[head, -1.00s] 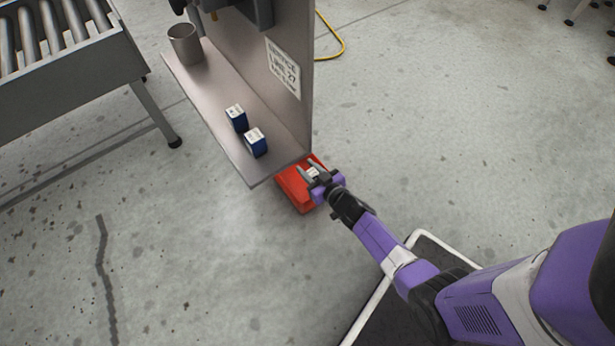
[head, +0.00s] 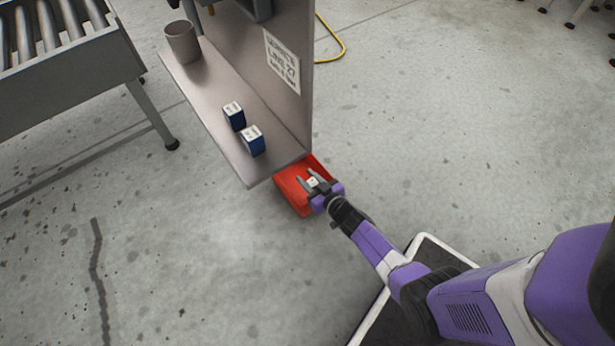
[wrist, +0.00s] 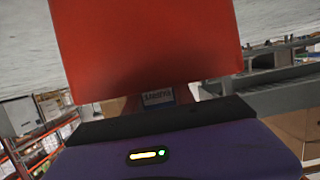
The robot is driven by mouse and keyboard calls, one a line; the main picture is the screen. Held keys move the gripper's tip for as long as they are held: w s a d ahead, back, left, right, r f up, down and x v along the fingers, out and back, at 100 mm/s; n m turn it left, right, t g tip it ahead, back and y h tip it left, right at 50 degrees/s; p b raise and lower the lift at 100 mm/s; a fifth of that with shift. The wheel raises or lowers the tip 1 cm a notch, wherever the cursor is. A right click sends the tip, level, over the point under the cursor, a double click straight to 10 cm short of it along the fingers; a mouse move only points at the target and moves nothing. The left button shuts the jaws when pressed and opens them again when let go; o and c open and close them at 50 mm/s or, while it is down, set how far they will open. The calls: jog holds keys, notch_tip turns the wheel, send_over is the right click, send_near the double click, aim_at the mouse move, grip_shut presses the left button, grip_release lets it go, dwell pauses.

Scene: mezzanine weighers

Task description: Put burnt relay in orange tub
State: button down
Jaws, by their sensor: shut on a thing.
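The orange tub (head: 290,194), red-orange in the picture, stands on the floor under the shelf's front right end. It also fills the upper middle of the wrist view (wrist: 145,45). My gripper (head: 311,180) is over the tub in the head view and shut on a small relay (head: 314,182) with a pale top. In the wrist view the relay (wrist: 158,97) shows a blue-and-white label, upside down, seemingly reading "BURNT". Its lower part is hidden. I cannot tell how high it is above the tub floor.
A metal shelf (head: 205,113) on an upright panel (head: 265,75) overhangs the tub's back left. A roller conveyor (head: 75,65) is at left.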

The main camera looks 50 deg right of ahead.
jog(key=c, duration=1.1)
grip_release()
jog(key=shift+o, duration=0.2)
jog(key=shift+r, duration=0.65)
jog(key=p+v, duration=0.5)
jog(key=v, duration=0.7)
jog(key=s+a+r+n+y, duration=0.1)
jog(key=s+a+r, duration=0.45)
jog(key=r, duration=0.25)
jog(key=s+a+r+n+y, duration=0.1)
jog(key=s+a+r+n, duration=0.1)
jog(key=s+a+r, duration=0.45)
jog(key=s+a+r+y, duration=0.1)
jog(key=s+a+r, duration=0.1)
jog(key=r, duration=0.9)
jog(key=s+a+r+y, duration=0.1)
jog(key=s+a+r, duration=0.2)
jog(key=r, duration=0.8)
jog(key=shift+a+t, duration=0.4)
jog(key=shift+a, duration=0.1)
